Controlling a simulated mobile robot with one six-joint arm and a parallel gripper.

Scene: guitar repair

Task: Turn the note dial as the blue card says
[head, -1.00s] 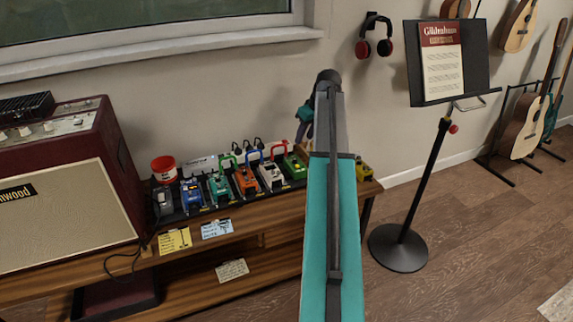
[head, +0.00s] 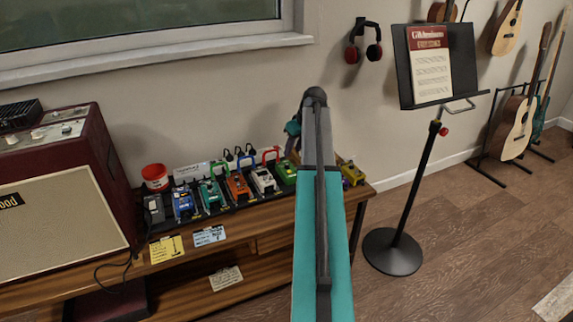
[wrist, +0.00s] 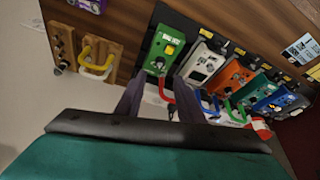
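The blue card (head: 209,236) hangs on the front edge of the wooden bench; its writing is too small to read. I cannot tell which knob is the note dial. In the head view my arm hides most of the gripper.
A yellow card (head: 167,249) hangs left of the blue one. A red amplifier (head: 60,205) stands at the left, beside a red cup (head: 155,177). A music stand (head: 393,250) stands right of the bench.

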